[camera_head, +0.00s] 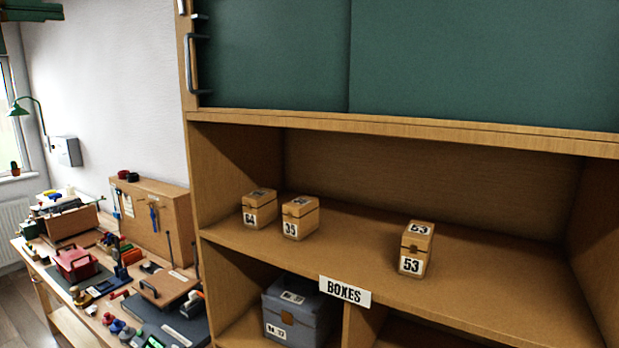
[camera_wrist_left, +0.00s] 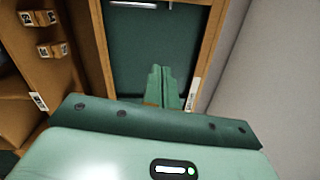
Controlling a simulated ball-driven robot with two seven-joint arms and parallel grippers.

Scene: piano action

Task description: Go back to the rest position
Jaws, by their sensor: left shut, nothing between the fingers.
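My left gripper (camera_wrist_left: 163,88) shows in the left wrist view, its two green fingers together with nothing between them. It points towards a dark green panel (camera_wrist_left: 128,50) in a wooden frame; I cannot tell how far apart they are. My left gripper does not show in the head view. My right gripper is in neither view.
Small numbered boxes 64 (camera_head: 260,208), 35 (camera_head: 300,217) and 53 (camera_head: 416,249) stand on the wooden shelf (camera_head: 350,240). A grey box (camera_head: 297,308) sits below, near the "BOXES" label (camera_head: 345,291). A cluttered workbench (camera_head: 165,290) is at the left.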

